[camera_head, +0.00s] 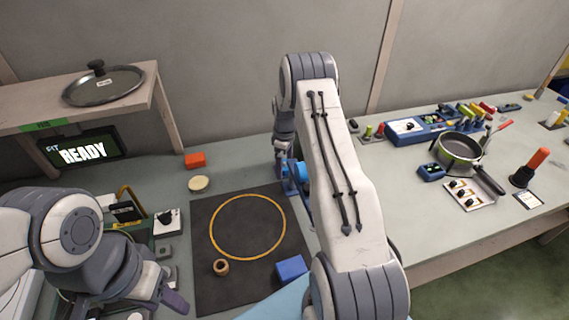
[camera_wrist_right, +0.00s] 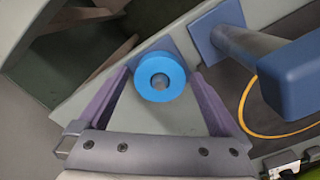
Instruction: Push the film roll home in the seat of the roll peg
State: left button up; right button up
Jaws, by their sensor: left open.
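The film roll (camera_wrist_right: 138,77) is a bright blue ring in the right wrist view. The grey round end of the roll peg (camera_wrist_right: 160,82) shows in its hole, with a dark blue mounting plate behind. My right gripper (camera_wrist_right: 160,72) has its two purple fingers on either side of the roll, spread, with narrow gaps; whether either touches is hard to tell. How deep the roll sits on the peg cannot be told. In the head view my right arm hides most of this, leaving a bit of blue (camera_head: 299,172). My left gripper (camera_head: 130,301) is open and empty at lower left.
A second bracket with a grey shaft and blue block (camera_wrist_right: 290,78) stands close right of the right gripper. A dark mat (camera_head: 205,285) with a yellow circle, small brown ring (camera_head: 221,267) and blue block (camera_head: 291,269) lies between the arms. A pan (camera_head: 460,152) stands at right.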

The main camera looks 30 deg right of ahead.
pick_arm(q)
jog(key=shift+f+b, duration=0.95)
pick_arm(e)
notch_tip(320, 180, up, 10)
jog(key=shift+r, duration=0.25)
